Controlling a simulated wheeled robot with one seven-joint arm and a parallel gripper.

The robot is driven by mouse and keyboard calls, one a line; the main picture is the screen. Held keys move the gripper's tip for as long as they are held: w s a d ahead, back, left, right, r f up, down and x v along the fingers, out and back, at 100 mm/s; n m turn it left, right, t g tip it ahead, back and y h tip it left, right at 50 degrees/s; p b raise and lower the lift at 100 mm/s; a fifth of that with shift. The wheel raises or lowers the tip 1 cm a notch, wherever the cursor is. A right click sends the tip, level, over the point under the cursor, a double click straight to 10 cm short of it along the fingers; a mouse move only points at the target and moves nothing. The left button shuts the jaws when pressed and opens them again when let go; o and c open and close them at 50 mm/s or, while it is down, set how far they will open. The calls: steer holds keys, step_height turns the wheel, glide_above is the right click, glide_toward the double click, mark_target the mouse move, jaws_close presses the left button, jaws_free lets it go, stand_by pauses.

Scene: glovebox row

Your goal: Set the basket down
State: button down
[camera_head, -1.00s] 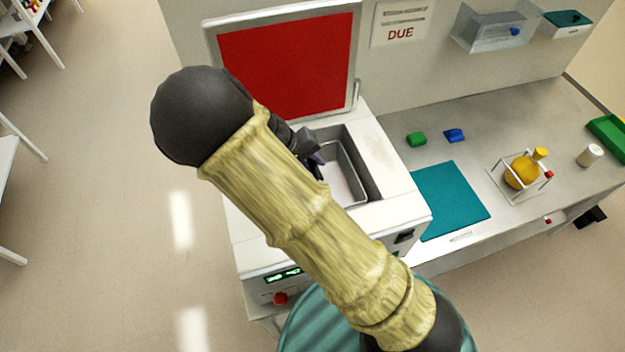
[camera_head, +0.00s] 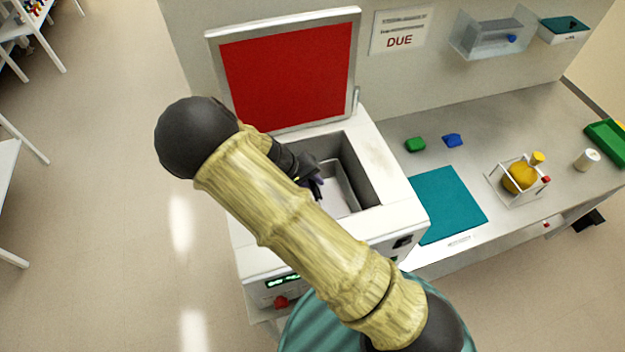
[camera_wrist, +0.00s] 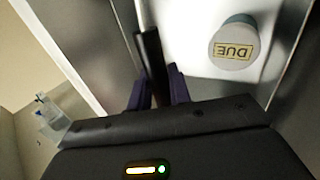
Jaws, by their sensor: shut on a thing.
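The metal basket (camera_head: 349,188) is inside the open well of the white machine (camera_head: 372,140), within its walls. Its pale floor also shows in the wrist view (camera_wrist: 190,50). A grey round piece labelled DUE (camera_wrist: 235,45) lies in it. My gripper (camera_head: 316,184) is at the basket's left side. In the wrist view my gripper's purple fingers (camera_wrist: 158,90) are shut on the basket's black handle (camera_wrist: 150,60). My arm hides the basket's near left part, and I cannot tell whether its underside touches the well floor.
The machine's red-faced lid (camera_head: 288,75) stands open behind the well. To the right, the bench holds a teal mat (camera_head: 448,205), green block (camera_head: 415,145), blue block (camera_head: 453,140), a yellow flask (camera_head: 520,178) in a wire rack and a white jar (camera_head: 587,160).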

steer(key=c, duration=1.3)
jaws_free()
steer(key=shift+w, duration=0.1)
steer(key=shift+a+r, duration=0.15)
steer(key=shift+a, duration=0.05)
steer(key=b+v, duration=0.3)
steer(key=v, duration=0.8)
steer(key=shift+s+r+b, duration=0.3)
steer(key=shift+r, duration=0.05)
